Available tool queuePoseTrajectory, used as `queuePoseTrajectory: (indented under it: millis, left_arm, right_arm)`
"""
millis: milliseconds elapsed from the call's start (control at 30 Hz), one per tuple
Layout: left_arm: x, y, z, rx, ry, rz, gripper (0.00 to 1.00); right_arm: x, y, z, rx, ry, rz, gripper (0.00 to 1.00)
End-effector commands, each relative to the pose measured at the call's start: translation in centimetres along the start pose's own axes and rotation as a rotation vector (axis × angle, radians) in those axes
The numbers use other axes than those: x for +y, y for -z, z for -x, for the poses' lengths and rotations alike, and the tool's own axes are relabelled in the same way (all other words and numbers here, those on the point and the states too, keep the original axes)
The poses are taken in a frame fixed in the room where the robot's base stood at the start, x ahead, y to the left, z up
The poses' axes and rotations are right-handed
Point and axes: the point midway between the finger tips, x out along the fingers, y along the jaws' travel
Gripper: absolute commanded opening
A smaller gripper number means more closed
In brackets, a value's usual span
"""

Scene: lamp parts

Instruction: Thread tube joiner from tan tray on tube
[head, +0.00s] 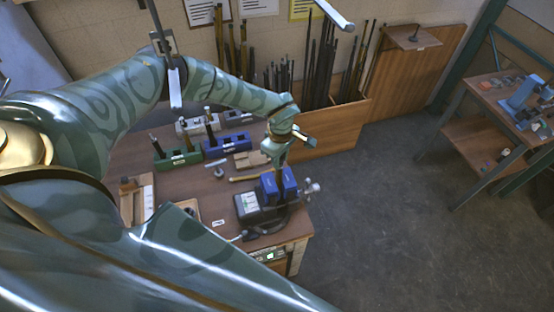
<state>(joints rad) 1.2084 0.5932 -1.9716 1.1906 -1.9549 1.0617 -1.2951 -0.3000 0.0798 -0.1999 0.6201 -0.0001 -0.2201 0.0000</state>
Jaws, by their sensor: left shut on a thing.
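My left arm reaches in from the left, and my left gripper (279,163) points down over the right part of the wooden workbench (170,180). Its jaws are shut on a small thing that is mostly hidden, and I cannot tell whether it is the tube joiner. Directly below are two blue blocks (269,189), like the jaws of a holder, with a thin upright part between them that may be the tube. A tan tray (186,206) seems to lie at the bench's front, partly behind my arm. My right gripper is not in view.
A dark box with a pale panel (247,205) stands beside the blue blocks. Green (176,160) and blue (227,147) holders stand further back. A wooden bin (335,125) of rods is behind the bench. Open floor (400,220) lies to the right.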

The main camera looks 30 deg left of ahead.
Motion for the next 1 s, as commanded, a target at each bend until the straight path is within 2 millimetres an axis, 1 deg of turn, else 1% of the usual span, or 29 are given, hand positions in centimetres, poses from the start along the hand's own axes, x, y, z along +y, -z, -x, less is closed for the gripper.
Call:
queuePoseTrajectory:
  millis: [33, 133, 300, 433, 533, 767, 833, 867, 1000]
  left_arm:
    - [-0.1, -0.6, 0.0, -0.008, 0.004, -0.011, 0.0]
    - [-0.1, -0.5, -0.1, -0.007, 0.005, -0.094, 0.0]
    - [-0.1, -0.5, -0.2, -0.002, 0.012, -0.384, 0.0]
    - [-0.1, -0.4, -0.1, 0.002, 0.016, -0.554, 0.0]
    - [-0.1, -0.3, -0.1, 0.004, 0.018, -0.602, 0.0]
    - [-0.1, -0.2, -0.1, 0.006, 0.017, -0.606, 0.0]
    - [-0.1, -0.2, -0.1, 0.007, 0.018, -0.656, 0.0]
    - [-0.1, -0.2, -0.2, 0.008, 0.019, -0.699, 0.0]
    - [-0.1, 0.0, -0.2, 0.014, 0.025, -0.976, 0.0]
  right_arm:
    - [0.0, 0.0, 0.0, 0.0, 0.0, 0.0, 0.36]
    - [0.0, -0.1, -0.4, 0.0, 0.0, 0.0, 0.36]
    - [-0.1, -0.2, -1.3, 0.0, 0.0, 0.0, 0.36]
    - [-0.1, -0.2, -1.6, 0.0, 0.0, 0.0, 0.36]
    - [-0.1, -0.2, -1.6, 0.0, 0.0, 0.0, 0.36]
    - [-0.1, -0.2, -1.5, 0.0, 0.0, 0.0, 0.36]
    - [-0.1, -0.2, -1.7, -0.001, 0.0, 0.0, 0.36]
    - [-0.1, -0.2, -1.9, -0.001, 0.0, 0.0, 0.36]
    - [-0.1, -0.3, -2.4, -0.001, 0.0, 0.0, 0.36]
